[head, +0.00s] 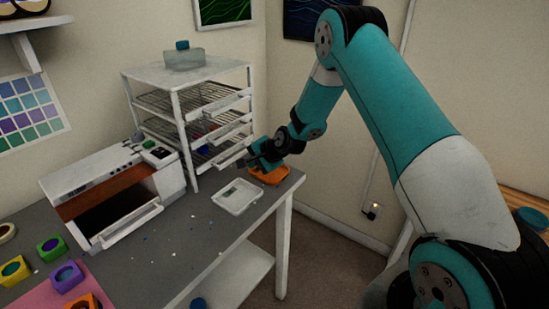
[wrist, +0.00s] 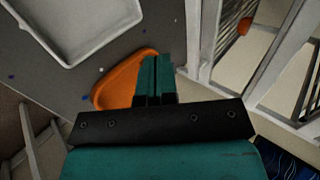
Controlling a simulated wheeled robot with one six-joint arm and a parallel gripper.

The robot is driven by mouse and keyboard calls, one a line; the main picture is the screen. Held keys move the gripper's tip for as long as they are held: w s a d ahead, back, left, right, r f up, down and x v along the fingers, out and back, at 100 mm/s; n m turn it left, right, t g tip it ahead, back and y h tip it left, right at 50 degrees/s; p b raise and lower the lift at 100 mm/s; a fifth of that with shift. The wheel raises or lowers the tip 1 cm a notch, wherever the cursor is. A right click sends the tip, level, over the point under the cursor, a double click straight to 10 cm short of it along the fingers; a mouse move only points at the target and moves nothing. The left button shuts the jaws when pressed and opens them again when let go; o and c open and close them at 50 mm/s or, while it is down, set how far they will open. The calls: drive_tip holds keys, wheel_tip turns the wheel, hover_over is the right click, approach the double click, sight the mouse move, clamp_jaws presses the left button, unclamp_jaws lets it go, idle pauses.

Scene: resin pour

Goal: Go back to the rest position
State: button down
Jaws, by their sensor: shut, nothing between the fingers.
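My gripper (head: 256,157) is at the back right corner of the grey table (head: 184,258), beside the wire rack. In the wrist view its teal fingers (wrist: 156,80) are shut together with nothing between them. They are over an orange tray (wrist: 123,79), and I cannot tell whether they touch it. The orange tray also shows in the head view (head: 270,176), partly hidden by my gripper. My arm bends down to it from the right.
A white tray (head: 238,197) lies left of the orange one. The white rack (head: 174,119) stands close left of my gripper. An open-fronted white machine (head: 117,190) and several coloured molds (head: 68,276) are farther left. Open floor (head: 320,262) lies right of the table.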

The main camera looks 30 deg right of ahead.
drive_tip(key=b+v, duration=0.2)
drive_tip(key=v, duration=0.6)
drive_tip(key=shift+s+r, duration=0.25)
drive_tip(key=shift+r, duration=0.05)
drive_tip(key=s+a+r+n+g+y, duration=0.2)
drive_tip(key=s+a+r+n+g, duration=0.2)
drive_tip(key=s+a+r+n, duration=0.8)
drive_tip(key=s+a+r+n+g, duration=0.1)
drive_tip(key=s+a+n+g, duration=0.1)
drive_tip(key=s, duration=0.9)
drive_tip(key=s+a+r+n+g+h, duration=0.1)
drive_tip(key=s+a+n+g, duration=0.1)
drive_tip(key=s+n, duration=0.4)
drive_tip(key=s+a, duration=0.1)
drive_tip(key=s, duration=0.4)
drive_tip(key=shift+a+n+g, duration=0.3)
drive_tip(key=shift+a, duration=0.1)
drive_tip(key=shift+r, duration=0.1)
